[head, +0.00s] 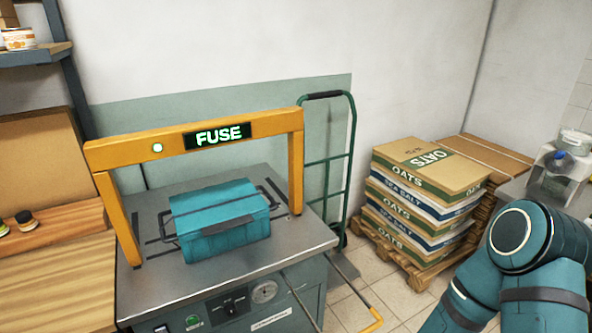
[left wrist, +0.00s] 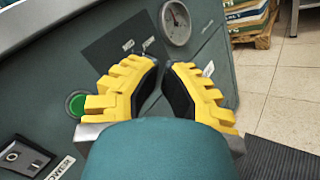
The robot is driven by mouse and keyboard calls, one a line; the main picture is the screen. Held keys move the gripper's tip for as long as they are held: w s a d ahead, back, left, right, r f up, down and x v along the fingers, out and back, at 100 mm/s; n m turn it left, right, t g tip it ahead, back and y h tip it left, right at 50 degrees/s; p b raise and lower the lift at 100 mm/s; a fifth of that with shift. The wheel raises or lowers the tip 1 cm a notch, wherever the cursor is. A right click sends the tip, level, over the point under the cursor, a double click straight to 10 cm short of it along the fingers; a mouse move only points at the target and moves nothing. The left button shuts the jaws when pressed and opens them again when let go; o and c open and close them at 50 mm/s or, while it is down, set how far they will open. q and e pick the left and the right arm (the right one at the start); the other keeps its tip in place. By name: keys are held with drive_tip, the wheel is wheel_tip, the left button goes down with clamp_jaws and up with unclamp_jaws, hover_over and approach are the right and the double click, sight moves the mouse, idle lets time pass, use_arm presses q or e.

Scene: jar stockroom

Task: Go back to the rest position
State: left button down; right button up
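My left gripper (left wrist: 162,64) shows in the left wrist view, with yellow ridged fingers and black pads. A narrow gap is visible between its fingertips and nothing is held there. It is in front of the machine's grey-green panel, near a round gauge (left wrist: 175,22) and a green button (left wrist: 76,104). The left gripper is not seen in the head view. A teal arm of mine enters the head view at the lower right, but its gripper is out of frame.
A machine with a yellow frame (head: 296,160) and a lit FUSE sign (head: 217,136) carries a teal case (head: 218,215). A green hand truck (head: 347,150) stands behind. Stacked sacks (head: 430,165) sit on a pallet (head: 405,262). Tiled floor (head: 362,290) shows between machine and pallet.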

use_arm(q)
drive_tip(key=s+d+r+m+g+h, duration=0.2)
drive_tip(key=s+d+m+g+h, duration=0.2)
drive_tip(key=s+d+m+g, duration=0.35)
drive_tip(key=s+d+r+m+g+h, duration=0.1)
drive_tip(key=s+d+m+g+h, duration=0.35)
drive_tip(key=d+g, duration=0.45)
drive_tip(key=s+m+g+y, duration=0.5)
drive_tip(key=s+m+y, duration=0.1)
drive_tip(key=s+y, duration=0.15)
wheel_tip(320, 180, up, 6)
drive_tip(key=w+a+m+t+y, duration=0.2)
drive_tip(key=m+t+y, duration=0.1)
drive_tip(key=m+t, duration=0.2)
drive_tip(key=shift+w+f+m, duration=0.25)
drive_tip(key=shift+m, duration=0.05)
